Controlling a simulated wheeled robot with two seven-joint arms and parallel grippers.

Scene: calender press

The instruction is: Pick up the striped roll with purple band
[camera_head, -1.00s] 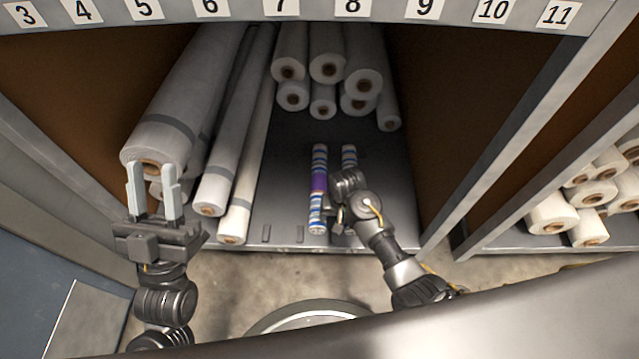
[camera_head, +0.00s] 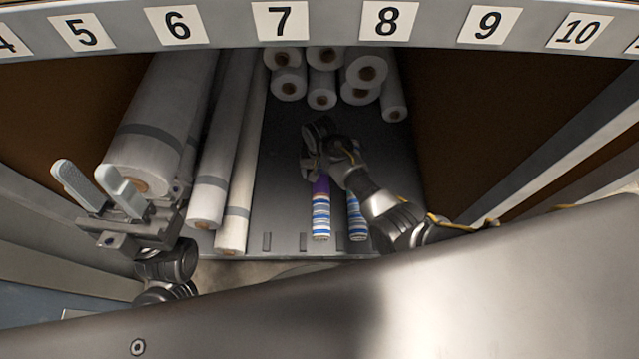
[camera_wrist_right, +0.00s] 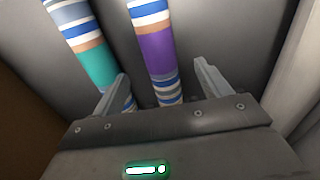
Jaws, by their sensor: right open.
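The striped roll with purple band (camera_head: 320,215) lies lengthwise on the shelf floor, blue and white stripes toward me, its far part hidden by my right gripper (camera_head: 314,150). In the right wrist view the purple-banded roll (camera_wrist_right: 156,55) runs between the two spread fingers of my right gripper (camera_wrist_right: 163,78), which is open and above it. A second striped roll with a teal band (camera_wrist_right: 97,64) lies beside it, partly behind one finger; it also shows in the head view (camera_head: 357,222). My left gripper (camera_head: 84,173) is open and empty at the left, in front of the large white rolls.
Long white rolls (camera_head: 165,110) lie along the left side of the bay. Several white rolls (camera_head: 322,92) are stacked at the back. A numbered beam (camera_head: 330,25) crosses above. Dark shelf floor (camera_head: 280,160) is bare left of the striped rolls.

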